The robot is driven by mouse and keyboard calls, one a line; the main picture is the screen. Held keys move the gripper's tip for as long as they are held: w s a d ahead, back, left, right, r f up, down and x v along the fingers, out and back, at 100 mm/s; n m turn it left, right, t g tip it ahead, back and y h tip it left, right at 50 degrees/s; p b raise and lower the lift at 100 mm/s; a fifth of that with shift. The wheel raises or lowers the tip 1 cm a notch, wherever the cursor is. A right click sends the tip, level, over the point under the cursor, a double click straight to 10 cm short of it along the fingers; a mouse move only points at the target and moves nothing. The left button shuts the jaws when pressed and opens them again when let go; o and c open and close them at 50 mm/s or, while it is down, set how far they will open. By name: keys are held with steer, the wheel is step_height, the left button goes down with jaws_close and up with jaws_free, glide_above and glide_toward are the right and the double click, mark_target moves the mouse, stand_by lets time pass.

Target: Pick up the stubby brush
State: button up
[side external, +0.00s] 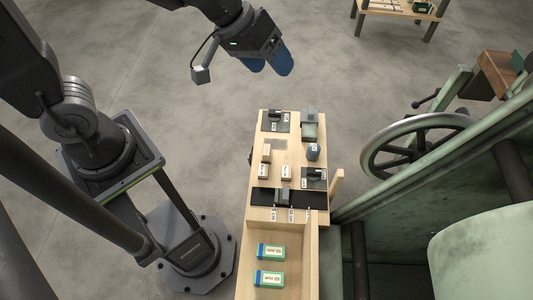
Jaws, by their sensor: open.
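My gripper (267,65) has blue fingers and is open and empty. It hangs at the top of the side view, up the picture from the wooden bench (252,232) and apart from everything on it. Several small labelled objects stand on the bench, too small to name surely. I cannot tell for certain which is the stubby brush. Among them are a dark grey rounded piece (313,151), a grey-green box (309,130), and dark pieces on a far-left pad (274,119) and a right pad (314,177).
Light wooden blocks (286,172) sit mid-bench. A dark strip (265,196) crosses the bench, holding a grey piece. Two green-and-white boxes (270,252) lie in the near tray section. A green machine with a handwheel (371,160) stands to the right. Floor around my gripper is clear.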

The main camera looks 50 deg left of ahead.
steer(key=w+d+f+n, duration=0.2)
steer(key=w+f, duration=0.2)
steer(key=f, duration=0.3)
steer(key=n+g+y, duration=0.3)
steer(key=n+y, duration=0.2)
steer(key=y, duration=0.2)
glide_toward(267, 149)
steer(key=shift+h, duration=0.3)
steer(key=x, duration=1.2)
steer(key=shift+s+a, duration=0.1)
steer(key=shift+a, duration=0.15)
steer(key=shift+c, duration=0.5)
steer(key=c, duration=0.9)
